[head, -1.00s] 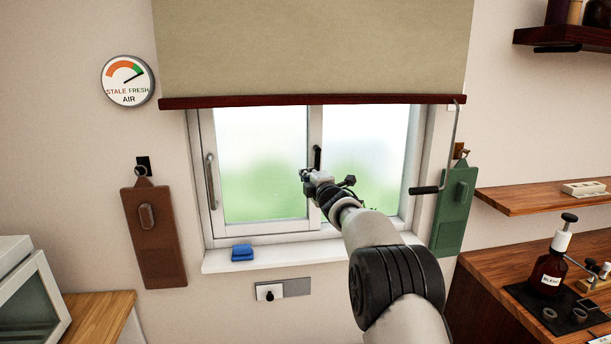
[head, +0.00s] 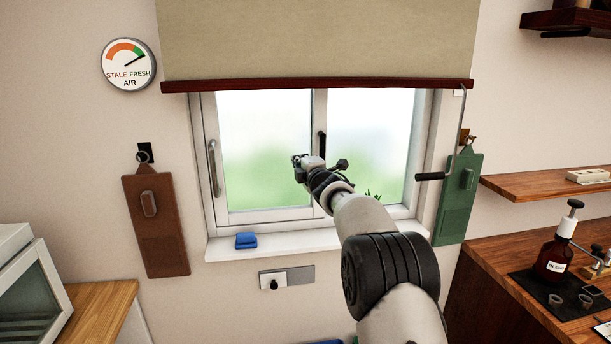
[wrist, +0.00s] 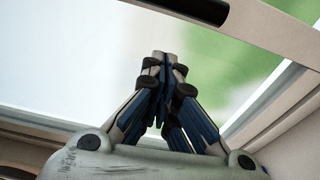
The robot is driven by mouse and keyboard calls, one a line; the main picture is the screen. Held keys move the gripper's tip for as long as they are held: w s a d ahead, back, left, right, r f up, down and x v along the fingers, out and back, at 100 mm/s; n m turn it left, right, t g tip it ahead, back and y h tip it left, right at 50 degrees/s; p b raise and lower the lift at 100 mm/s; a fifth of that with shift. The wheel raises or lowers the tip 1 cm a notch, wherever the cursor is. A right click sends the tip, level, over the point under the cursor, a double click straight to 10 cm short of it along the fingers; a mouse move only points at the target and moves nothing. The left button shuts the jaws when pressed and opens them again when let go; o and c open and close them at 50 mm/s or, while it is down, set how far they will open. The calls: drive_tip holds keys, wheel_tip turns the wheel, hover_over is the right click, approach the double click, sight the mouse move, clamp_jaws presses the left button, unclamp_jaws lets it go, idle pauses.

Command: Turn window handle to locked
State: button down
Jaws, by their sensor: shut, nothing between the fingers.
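The window (head: 262,219) has a white frame with two panes. A dark handle (head: 322,145) stands upright on the middle stile, and its lower part is close to my arm. A grey pull handle (head: 214,168) is on the left stile. My gripper (head: 297,160) is in front of the left pane, left of and slightly below the dark handle, and looks apart from it. In the wrist view my gripper (wrist: 161,58) is shut with its fingertips together and nothing between them. A dark bar, apparently the handle (wrist: 192,8), crosses the top of that view, beyond the fingertips.
A beige blind (head: 315,40) hangs above, with a crank (head: 432,177) at right. A blue sponge (head: 246,240) lies on the sill (head: 300,240). Brown (head: 155,225) and green (head: 457,205) boards hang at the sides. A bottle (head: 553,255) stands on the right counter.

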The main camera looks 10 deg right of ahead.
drive_tip(key=s+d+b, duration=0.1)
drive_tip(key=s, duration=0.9)
drive_tip(key=shift+d, duration=0.25)
drive_tip(key=s+d+f+m+g+h, duration=0.15)
drive_tip(key=s+m+g+h, duration=0.35)
drive_tip(key=s+m, duration=1.3)
drive_tip(key=s+a+f+g, duration=0.1)
drive_tip(key=s+f, duration=0.3)
drive_tip(key=s, duration=0.8)
drive_tip(key=s+a+f+m+g+y, duration=0.1)
drive_tip(key=s+f+g, duration=0.3)
drive_tip(key=s, duration=0.9)
drive_tip(key=s+a+f+m+g+y, duration=0.1)
drive_tip(key=s+f+g, duration=0.2)
drive_tip(key=s, duration=0.9)
wheel_tip(320, 180, down, 2)
drive_tip(key=shift+s+a+f, duration=0.15)
drive_tip(key=shift+s+a, duration=0.05)
drive_tip(key=shift+a, duration=0.15)
